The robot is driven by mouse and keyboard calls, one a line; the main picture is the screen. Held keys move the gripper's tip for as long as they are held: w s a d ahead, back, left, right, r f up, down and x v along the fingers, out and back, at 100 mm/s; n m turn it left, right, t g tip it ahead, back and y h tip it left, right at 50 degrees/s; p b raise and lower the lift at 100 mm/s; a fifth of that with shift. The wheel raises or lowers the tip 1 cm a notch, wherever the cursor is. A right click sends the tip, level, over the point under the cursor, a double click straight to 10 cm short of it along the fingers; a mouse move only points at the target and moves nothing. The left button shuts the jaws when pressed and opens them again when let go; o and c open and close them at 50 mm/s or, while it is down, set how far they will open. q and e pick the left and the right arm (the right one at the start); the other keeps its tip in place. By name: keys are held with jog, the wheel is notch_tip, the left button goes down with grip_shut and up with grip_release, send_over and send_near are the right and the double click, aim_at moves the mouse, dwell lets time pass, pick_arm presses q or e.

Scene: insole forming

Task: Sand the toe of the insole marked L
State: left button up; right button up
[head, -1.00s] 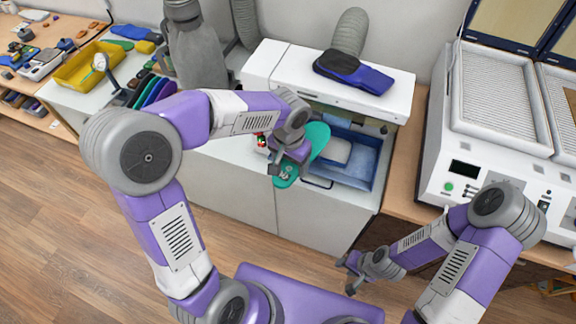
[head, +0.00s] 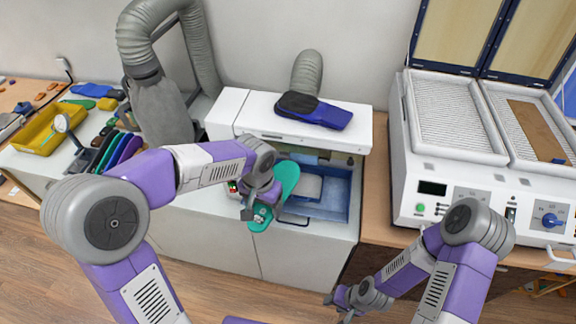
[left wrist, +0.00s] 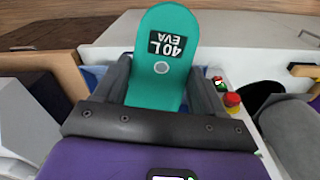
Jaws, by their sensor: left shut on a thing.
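A teal insole shows in the head view (head: 284,184) and in the left wrist view (left wrist: 161,75), where a black label reads "40 L EVA" beside a small round hole. My left gripper (head: 262,208) is shut on the insole, with a finger on each side of it in the left wrist view (left wrist: 160,95). It holds the insole in front of the white sanding machine (head: 225,112), near the opening with the blue tray (head: 328,206). Part of the insole is hidden behind the gripper. My right gripper (head: 338,300) hangs low at the front, away from the insole; its jaws are too small to read.
A dark and blue insole pair (head: 315,110) lies on top of the machine. Red and green buttons (left wrist: 231,99) sit close beside my left gripper. A yellow tray (head: 48,130) and several upright coloured insoles (head: 122,150) stand left. A heating press (head: 455,190) stands right.

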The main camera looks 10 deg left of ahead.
pick_arm(q)
jog(key=shift+w+d, duration=0.1)
jog(key=shift+w, duration=0.4)
dwell(0.7)
grip_shut()
jog(key=shift+a, duration=0.3)
dwell(0.8)
jog(key=shift+d, duration=0.4)
dwell(1.4)
jog(key=shift+a, duration=0.1)
dwell(0.8)
